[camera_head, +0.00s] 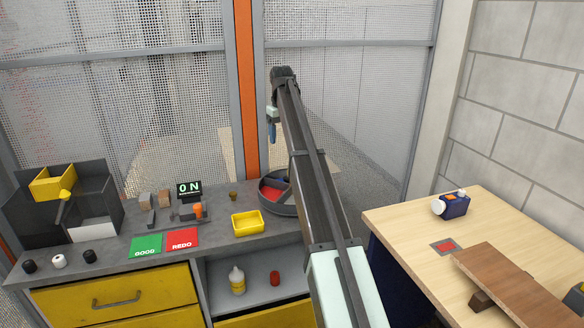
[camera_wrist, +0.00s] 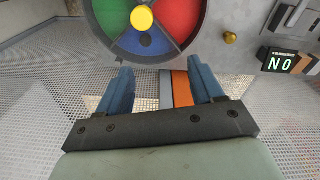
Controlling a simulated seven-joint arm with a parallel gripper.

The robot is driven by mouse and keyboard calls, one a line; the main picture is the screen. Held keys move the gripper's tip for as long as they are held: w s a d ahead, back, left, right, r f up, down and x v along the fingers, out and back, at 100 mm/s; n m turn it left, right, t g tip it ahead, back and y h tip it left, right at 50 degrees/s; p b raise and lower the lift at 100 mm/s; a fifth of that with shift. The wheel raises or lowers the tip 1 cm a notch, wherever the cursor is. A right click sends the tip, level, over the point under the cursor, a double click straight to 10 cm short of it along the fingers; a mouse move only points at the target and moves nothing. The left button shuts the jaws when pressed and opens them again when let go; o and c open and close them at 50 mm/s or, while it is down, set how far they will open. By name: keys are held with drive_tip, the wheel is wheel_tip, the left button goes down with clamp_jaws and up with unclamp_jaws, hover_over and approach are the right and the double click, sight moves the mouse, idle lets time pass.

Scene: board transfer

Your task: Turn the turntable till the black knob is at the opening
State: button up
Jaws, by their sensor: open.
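The turntable (camera_head: 289,210) is a round grey-rimmed tray at the right end of the grey bench, partly hidden by my arm. Its red and blue sectors show there. In the wrist view the turntable (camera_wrist: 99,30) is cut off by the top edge, with red, green and blue sectors around a yellow round hub (camera_wrist: 141,18). The opening cannot be made out. My gripper (camera_wrist: 160,70) is open and empty, its blue fingers apart from the turntable. It also shows in the head view (camera_head: 272,132), above the bench.
A yellow bin (camera_head: 248,231) and a small brass-coloured piece (camera_head: 233,196) stand left of the turntable. An ON sign (camera_head: 189,188) is farther left. Black and white cylinders stand at the bench's left front. A mesh fence closes the back. A wooden table (camera_head: 400,222) is at right.

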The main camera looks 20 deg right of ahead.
drive_tip(key=shift+g, duration=0.4)
drive_tip(key=d+f, duration=0.1)
drive_tip(key=f, duration=0.3)
drive_tip(key=s+d+f, duration=0.1)
drive_tip(key=f, duration=0.3)
drive_tip(key=d+f, duration=0.1)
drive_tip(key=f, duration=0.4)
drive_tip(key=shift+s+d, duration=0.2)
drive_tip(key=shift+s, duration=0.05)
drive_tip(key=shift+c, duration=0.5)
clamp_jaws()
